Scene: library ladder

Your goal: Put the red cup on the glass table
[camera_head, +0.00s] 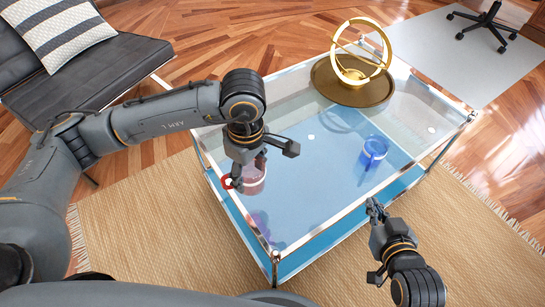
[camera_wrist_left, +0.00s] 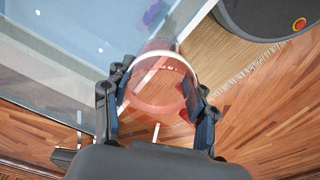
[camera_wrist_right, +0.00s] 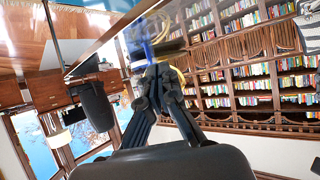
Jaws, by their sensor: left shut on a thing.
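The red cup (camera_head: 253,180) is see-through, with its handle toward the left. My left gripper (camera_head: 246,165) is shut on it near the left edge of the glass table (camera_head: 300,195). In the left wrist view the cup (camera_wrist_left: 158,85) sits between the two fingers (camera_wrist_left: 158,100), with wood floor showing through it. I cannot tell whether the cup touches the glass. My right gripper (camera_head: 373,207) is beside the table's front right edge; its fingertips meet in the right wrist view (camera_wrist_right: 160,75), with nothing between them.
A blue cup (camera_head: 374,150) stands on the table's right part. A gold ring ornament (camera_head: 360,60) stands on a round brown tray (camera_head: 335,92) at the back. The middle of the glass is clear. A black seat (camera_head: 110,75) is at the left.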

